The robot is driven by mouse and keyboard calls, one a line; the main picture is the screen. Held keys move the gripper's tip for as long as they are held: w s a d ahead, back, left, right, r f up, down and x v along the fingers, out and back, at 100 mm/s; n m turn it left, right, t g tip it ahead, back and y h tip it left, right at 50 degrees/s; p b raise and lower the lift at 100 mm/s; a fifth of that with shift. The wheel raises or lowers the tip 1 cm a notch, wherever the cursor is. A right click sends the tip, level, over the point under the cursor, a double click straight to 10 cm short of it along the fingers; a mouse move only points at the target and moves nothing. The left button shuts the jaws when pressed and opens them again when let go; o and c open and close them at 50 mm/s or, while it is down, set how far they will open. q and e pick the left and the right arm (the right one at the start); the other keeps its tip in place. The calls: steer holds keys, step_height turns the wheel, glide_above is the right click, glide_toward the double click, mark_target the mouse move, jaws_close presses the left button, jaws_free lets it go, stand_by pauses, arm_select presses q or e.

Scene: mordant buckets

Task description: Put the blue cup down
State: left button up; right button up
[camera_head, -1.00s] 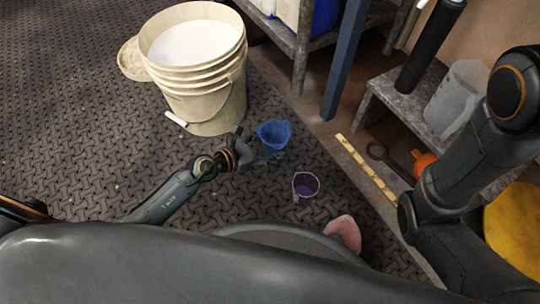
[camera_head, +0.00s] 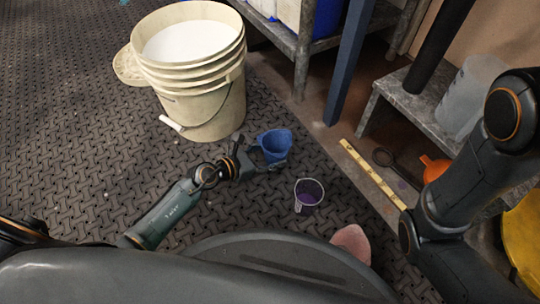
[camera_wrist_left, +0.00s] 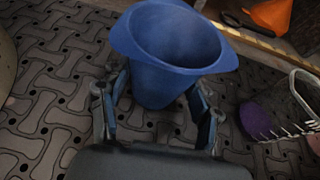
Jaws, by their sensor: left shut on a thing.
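The blue cup (camera_head: 274,145) is held by my left gripper (camera_head: 268,160), to the right of the large bucket in the head view. In the left wrist view the blue cup (camera_wrist_left: 172,50) stands roughly upright between the two fingers of my left gripper (camera_wrist_left: 160,105), which are shut on its sides. I see its wide rim and empty-looking inside. The patterned floor shows beneath it; I cannot tell whether its base touches the floor. My right arm shows at the right of the head view, but its gripper is out of the frame.
A large cream bucket (camera_head: 200,105) with white contents stands left of the cup. A small clear container with purple contents (camera_head: 308,194) stands on the mat in front; a pink thing (camera_head: 352,243) lies nearer. A yellow ruler-like strip (camera_head: 372,172) and grey benches (camera_head: 408,95) are at right.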

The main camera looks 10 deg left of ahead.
arm_select(q)
steer(key=o, duration=1.2)
steer(key=shift+f, duration=0.15)
steer(key=shift+c, duration=0.2)
steer(key=p+v, duration=0.4)
steer(key=v, duration=0.6)
steer(key=shift+s+a+r, duration=0.5)
steer(key=shift+s+a, duration=0.15)
steer(key=shift+s, duration=0.1)
